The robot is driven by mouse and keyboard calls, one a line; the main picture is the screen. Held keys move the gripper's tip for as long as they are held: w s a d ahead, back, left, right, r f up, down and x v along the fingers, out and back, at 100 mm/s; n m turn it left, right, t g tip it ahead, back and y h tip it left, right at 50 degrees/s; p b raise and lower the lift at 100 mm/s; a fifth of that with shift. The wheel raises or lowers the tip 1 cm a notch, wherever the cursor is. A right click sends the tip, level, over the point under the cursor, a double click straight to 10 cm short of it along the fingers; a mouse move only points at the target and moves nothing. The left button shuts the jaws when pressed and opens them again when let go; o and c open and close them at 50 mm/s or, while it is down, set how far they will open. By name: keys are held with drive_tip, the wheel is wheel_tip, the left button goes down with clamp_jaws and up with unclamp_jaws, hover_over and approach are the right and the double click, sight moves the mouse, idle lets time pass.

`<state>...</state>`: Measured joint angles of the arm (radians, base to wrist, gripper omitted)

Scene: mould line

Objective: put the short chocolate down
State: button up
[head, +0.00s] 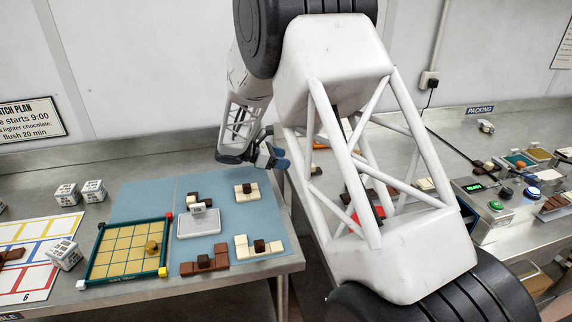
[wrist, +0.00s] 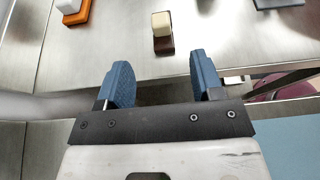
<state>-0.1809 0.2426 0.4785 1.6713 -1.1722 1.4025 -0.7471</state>
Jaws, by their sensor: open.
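My gripper (wrist: 158,70) is open, its two blue fingers apart with nothing between them. In the head view my gripper (head: 274,157) is over the gap between the two tables, near the blue mat's back right corner. In the wrist view a small chocolate, a cream block (wrist: 161,24) on a dark brown base (wrist: 164,44), stands on the steel table beyond the fingertips, apart from them. I cannot tell whether it is the short chocolate. Other brown and cream chocolates stand on the blue mat (head: 226,222), including one with a dark top (head: 246,189).
A gold-celled tray (head: 125,248) and a grey plate (head: 199,224) are on the left table. An orange-and-white item (wrist: 72,12) lies at the wrist view's upper left. Control boxes (head: 497,203) stand at right. My arm hides part of the right table.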

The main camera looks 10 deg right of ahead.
drive_tip(key=s+d+r+m+y, duration=0.1)
drive_tip(key=s+r+m+y, duration=0.2)
drive_tip(key=s, duration=0.5)
drive_tip(key=s+d+r+m+g+y, duration=0.1)
drive_tip(key=s+r+m, duration=0.2)
drive_tip(key=s+r, duration=0.35)
drive_tip(key=s+d+r+m+y, duration=0.1)
drive_tip(key=s+r+m+y, duration=0.2)
drive_tip(key=s, duration=0.5)
drive_tip(key=s+a+r+m+t+y, duration=0.1)
drive_tip(key=s+a+m+y, duration=0.1)
drive_tip(key=s, duration=1.1)
drive_tip(key=s+a+r+m+t+y, duration=0.2)
drive_tip(key=s+m+y, duration=0.2)
drive_tip(key=s, duration=1)
drive_tip(key=m, duration=0.3)
drive_tip(key=shift+a+t, duration=0.25)
drive_tip(key=shift+t, duration=0.05)
